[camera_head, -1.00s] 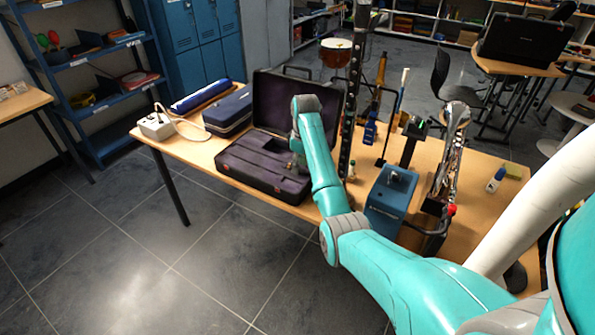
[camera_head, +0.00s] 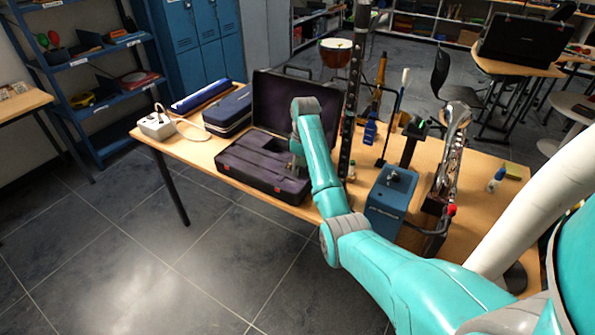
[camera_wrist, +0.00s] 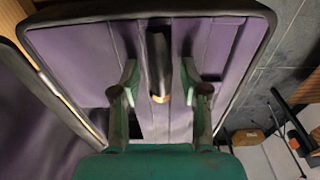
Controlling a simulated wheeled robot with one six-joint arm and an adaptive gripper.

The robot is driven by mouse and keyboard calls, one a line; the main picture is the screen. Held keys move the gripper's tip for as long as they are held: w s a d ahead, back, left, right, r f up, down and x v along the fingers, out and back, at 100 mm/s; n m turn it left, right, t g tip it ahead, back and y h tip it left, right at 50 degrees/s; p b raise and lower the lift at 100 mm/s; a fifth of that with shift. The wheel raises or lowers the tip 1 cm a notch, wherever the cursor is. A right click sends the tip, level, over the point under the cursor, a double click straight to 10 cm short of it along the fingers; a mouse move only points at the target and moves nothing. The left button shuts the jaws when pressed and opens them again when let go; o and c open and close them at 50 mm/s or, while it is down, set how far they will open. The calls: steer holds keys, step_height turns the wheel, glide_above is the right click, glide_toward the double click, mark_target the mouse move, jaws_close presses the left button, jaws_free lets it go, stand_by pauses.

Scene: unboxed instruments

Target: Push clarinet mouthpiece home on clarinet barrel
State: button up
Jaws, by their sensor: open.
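The open instrument case (camera_head: 240,167) lies on the table, and its purple-lined interior (camera_wrist: 85,60) fills most of the wrist view. My gripper (camera_wrist: 160,82) is open over it, its two fingers apart. Between the fingers is a slim dark piece with a tan band (camera_wrist: 161,98), which looks like the clarinet mouthpiece; I cannot tell whether the fingers touch it. In the head view my gripper (camera_head: 298,163) is small and partly hidden by my arm. A tall black clarinet (camera_head: 350,100) with silver keys stands upright beside the case; its top meets the picture's upper edge, and I cannot make out the barrel.
A blue box (camera_head: 391,190), a silver-keyed instrument (camera_head: 449,150) and a stand with a blue part (camera_head: 370,130) crowd the table to the right. A dark blue case (camera_head: 228,110) and a white power box (camera_head: 156,126) are at left. The raised lid (camera_head: 300,98) stands behind the case.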

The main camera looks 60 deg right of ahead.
jaws_close()
steer(key=shift+r, duration=0.85)
stand_by(0.8)
steer(key=shift+r, duration=2.05)
